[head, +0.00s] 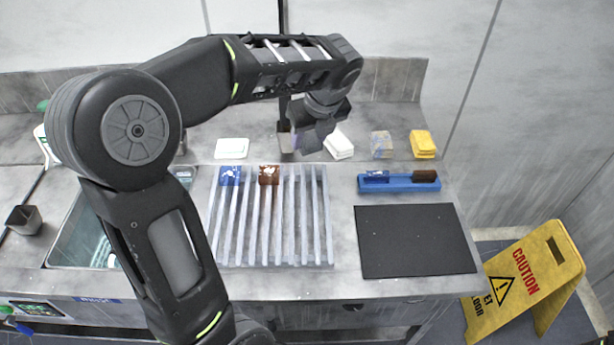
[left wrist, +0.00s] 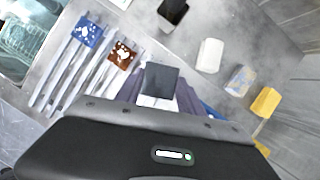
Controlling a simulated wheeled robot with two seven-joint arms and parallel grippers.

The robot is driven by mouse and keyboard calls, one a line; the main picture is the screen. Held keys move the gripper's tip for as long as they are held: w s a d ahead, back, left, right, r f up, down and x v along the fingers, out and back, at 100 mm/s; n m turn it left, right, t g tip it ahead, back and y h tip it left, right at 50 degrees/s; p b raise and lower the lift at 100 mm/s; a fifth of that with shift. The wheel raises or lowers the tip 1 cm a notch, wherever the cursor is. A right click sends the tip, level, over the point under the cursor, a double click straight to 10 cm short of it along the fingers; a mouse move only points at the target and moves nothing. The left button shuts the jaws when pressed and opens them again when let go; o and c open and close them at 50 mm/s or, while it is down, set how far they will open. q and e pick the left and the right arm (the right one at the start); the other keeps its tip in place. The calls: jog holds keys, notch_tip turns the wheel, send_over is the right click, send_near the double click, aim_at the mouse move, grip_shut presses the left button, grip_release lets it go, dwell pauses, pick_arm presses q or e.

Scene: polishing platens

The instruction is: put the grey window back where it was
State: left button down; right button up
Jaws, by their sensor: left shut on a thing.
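My left gripper (head: 318,138) is above the back part of the counter, behind the right side of the slatted rack (head: 328,235). It points down and is shut on the grey window (left wrist: 160,80), a small dark grey square plate between the purplish fingers in the left wrist view. In the head view the gripper mostly hides the window. A blue window (head: 230,176) and a brown window (head: 269,175) sit at the rack's back end. Right of them the slots look empty. A blue holder (head: 399,187) right of the rack carries a blue piece and a brown piece. My right gripper is out of view.
A black mat (head: 415,240) lies right of the rack. Along the back stand a white pad (head: 232,148), a dark cup (head: 284,138), a white block (head: 338,146), a greyish block (head: 381,145) and yellow pads (head: 423,144). A sink (head: 85,235) is at left, a caution sign (head: 525,285) at right.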

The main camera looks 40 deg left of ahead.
pick_arm(q)
send_over(307, 175)
jog(key=d, duration=0.1)
jog(key=shift+s+d+f, duration=0.1)
jog(key=shift+s+f, duration=0.1)
jog(key=shift+f, duration=1.4)
jog(key=shift+s+d+f, duration=0.1)
jog(key=shift+s+f, duration=0.05)
jog(key=shift+f, duration=1.4)
jog(key=shift+f, duration=1.85)
jog(key=shift+f, duration=0.1)
jog(key=c, duration=0.7)
grip_release()
jog(key=v, duration=1.2)
